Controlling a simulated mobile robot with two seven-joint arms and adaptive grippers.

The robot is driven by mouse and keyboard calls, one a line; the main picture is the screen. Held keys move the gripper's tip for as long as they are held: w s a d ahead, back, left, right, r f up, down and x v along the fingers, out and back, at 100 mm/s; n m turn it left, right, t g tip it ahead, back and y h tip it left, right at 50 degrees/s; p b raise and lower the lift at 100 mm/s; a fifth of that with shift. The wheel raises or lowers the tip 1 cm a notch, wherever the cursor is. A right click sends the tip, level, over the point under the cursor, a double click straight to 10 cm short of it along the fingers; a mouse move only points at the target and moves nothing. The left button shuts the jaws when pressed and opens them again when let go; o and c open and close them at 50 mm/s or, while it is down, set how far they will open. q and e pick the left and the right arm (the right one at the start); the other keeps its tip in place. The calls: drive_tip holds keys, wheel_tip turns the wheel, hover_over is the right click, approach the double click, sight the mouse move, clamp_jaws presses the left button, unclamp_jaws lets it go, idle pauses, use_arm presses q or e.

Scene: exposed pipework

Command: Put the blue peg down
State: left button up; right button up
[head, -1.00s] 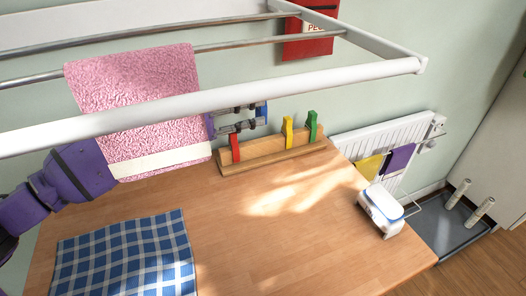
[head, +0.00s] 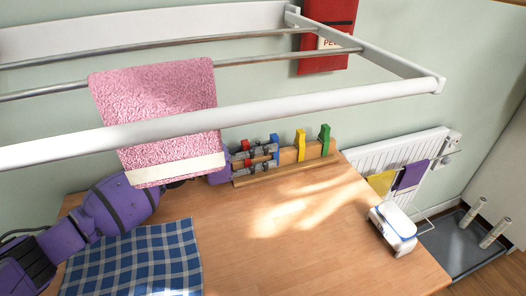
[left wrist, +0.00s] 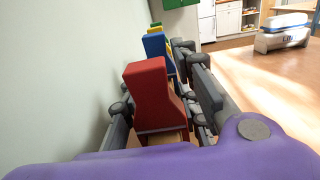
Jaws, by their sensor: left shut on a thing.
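My left gripper (head: 274,154) reaches in from the left behind the pink towel, low along the wooden peg rack (head: 290,174). Its fingertips are shut on the blue peg (head: 274,140), which also shows in the left wrist view (left wrist: 154,44). The peg is upright between the red peg (head: 245,145) and the yellow peg (head: 301,143). The fingers hide its lower end, so I cannot tell whether it touches the rack. The red peg stands between the fingers nearer the palm in the left wrist view (left wrist: 150,95). The green peg (head: 324,140) stands at the right. My right gripper is not in view.
A white drying rail (head: 300,97) hangs above, with the pink towel (head: 160,105) over it. A blue checked cloth (head: 135,260) lies on the table. A white and blue device (head: 393,228) stands at the right edge. The table's middle is clear.

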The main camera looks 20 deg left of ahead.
use_arm(q)
drive_tip(key=shift+f, duration=0.3)
drive_tip(key=o, duration=0.8)
drive_tip(key=shift+r, duration=0.1)
